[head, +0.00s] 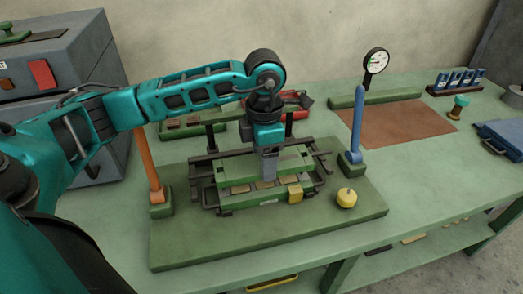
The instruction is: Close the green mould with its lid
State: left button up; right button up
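The green mould (262,200) lies on a green base board in the middle of the bench, with brownish cavities visible along its front. A flat green lid (296,159) is above its rear part; the front of the mould is uncovered. My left gripper (268,170) points down at the middle of the lid. Its grey fingers appear closed together on the lid, though the grip itself is partly hidden. I cannot tell whether the lid touches the mould. A yellow block (295,192) sits at the mould's front right. My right gripper is out of view.
An orange post (153,171) stands left of the mould and a blue post (356,128) right of it. A yellow knob (346,199) is at the right front. Behind are a dial gauge (376,61) and a brown mat (397,119). The front of the base board (215,250) is clear.

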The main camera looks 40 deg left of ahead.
pick_arm(q)
jog(key=shift+f, duration=0.45)
jog(key=shift+w+a+f+b, duration=0.15)
jog(key=shift+f+b, duration=0.2)
jog(key=shift+b, duration=0.2)
jog(key=shift+f+b, duration=0.5)
jog(key=shift+b, duration=0.05)
jog(key=shift+f+b, duration=0.4)
jog(key=shift+f, duration=0.15)
jog(key=o, duration=1.8)
